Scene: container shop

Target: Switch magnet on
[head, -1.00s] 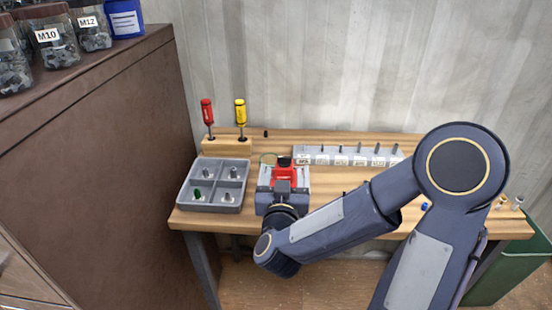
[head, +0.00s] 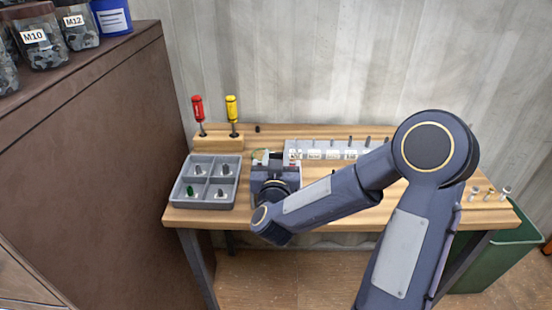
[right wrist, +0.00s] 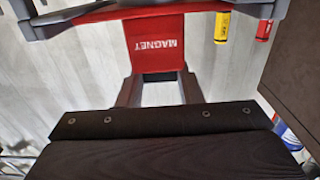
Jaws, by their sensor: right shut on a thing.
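The red magnet (right wrist: 155,52), with white lettering reading MAGNET, shows upside down in the right wrist view. In the head view my right gripper (head: 275,165) is over the table between the grey tray and the row of bolts. It hides nearly all of the magnet there. I cannot see a switch position on the magnet. My left gripper is not in view.
The wooden table (head: 330,214) carries a four-part grey tray (head: 210,204) with small parts. A red and a yellow screwdriver (head: 232,110) stand in a wooden block (head: 218,144). A grey bolt rack (head: 335,155) is at the back. A tall brown cabinet (head: 90,150) stands left.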

